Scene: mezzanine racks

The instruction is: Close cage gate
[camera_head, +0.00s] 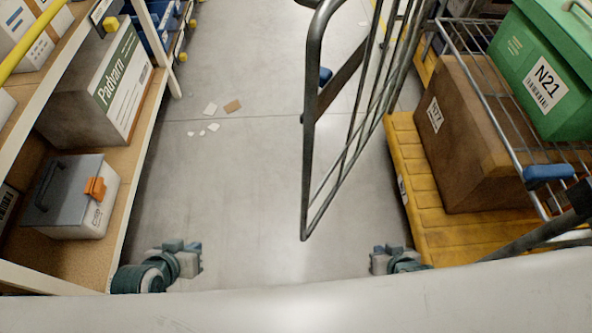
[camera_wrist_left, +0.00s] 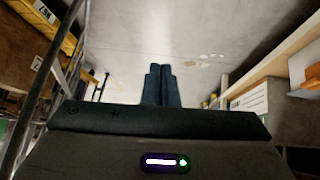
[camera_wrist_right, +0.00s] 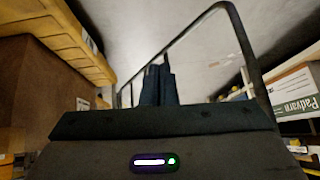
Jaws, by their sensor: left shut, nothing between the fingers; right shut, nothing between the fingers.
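The cage gate (camera_head: 311,125) is a grey tubular metal frame with thin bars. In the head view it stands swung open into the aisle, right of the middle, with a blue catch (camera_head: 325,76) on it. Its frame also shows in the left wrist view (camera_wrist_left: 48,85) and the right wrist view (camera_wrist_right: 243,45). The wire cage (camera_head: 480,60) stands at the right. My left gripper (camera_head: 198,256) is shut and empty, low at the left of the aisle, apart from the gate. My right gripper (camera_head: 378,257) is shut and empty, low and right of the gate's lower corner, apart from it.
A yellow pallet (camera_head: 440,215) carries a brown box (camera_head: 470,150); a green bin (camera_head: 545,75) sits above in the cage. At left, a shelf (camera_head: 145,150) holds a Padvarn box (camera_head: 115,90) and a grey case (camera_head: 75,195). Paper scraps (camera_head: 232,106) lie on otherwise clear floor.

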